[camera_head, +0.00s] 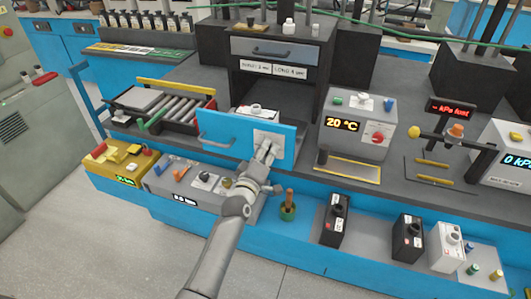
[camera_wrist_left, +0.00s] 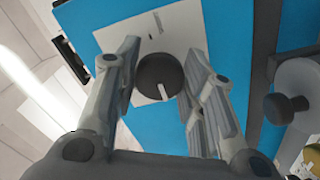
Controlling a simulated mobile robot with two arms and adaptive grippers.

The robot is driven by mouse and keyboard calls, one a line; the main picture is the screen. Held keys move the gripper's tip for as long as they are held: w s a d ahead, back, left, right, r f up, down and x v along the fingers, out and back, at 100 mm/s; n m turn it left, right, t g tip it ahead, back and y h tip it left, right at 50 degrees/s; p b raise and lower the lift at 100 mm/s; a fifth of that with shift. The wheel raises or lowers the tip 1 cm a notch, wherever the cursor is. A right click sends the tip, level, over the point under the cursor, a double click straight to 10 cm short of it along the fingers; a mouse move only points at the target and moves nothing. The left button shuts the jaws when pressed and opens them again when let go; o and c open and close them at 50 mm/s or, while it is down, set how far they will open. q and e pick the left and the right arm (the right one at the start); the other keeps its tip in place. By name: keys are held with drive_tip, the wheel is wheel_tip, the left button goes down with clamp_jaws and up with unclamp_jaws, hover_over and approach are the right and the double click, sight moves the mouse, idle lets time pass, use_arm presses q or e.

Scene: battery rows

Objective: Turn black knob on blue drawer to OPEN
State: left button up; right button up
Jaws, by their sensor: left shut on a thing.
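The blue drawer front (camera_head: 222,128) stands out from a dark cabinet in the middle of the bench and has a grey bar handle on its left part. The black round knob (camera_wrist_left: 160,76) sits on a white plate (camera_wrist_left: 168,32) on the blue panel in the left wrist view. In the head view the gripper hides the knob. My left gripper (camera_head: 266,148) is at the plate, with one finger on each side of the knob, shut on it. A short mark shows on the plate above the knob; no lettering is readable. My right gripper is not in view.
A grey box reading 20 °C (camera_head: 360,125) stands right of the drawer. A roller rack (camera_head: 170,105) is to the left. The floor in front is clear.

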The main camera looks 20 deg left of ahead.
use_arm(q)
drive_tip(key=o, duration=1)
drive_tip(key=s, duration=1.2)
drive_tip(key=shift+a, duration=0.2)
drive_tip(key=shift+s+f, duration=0.1)
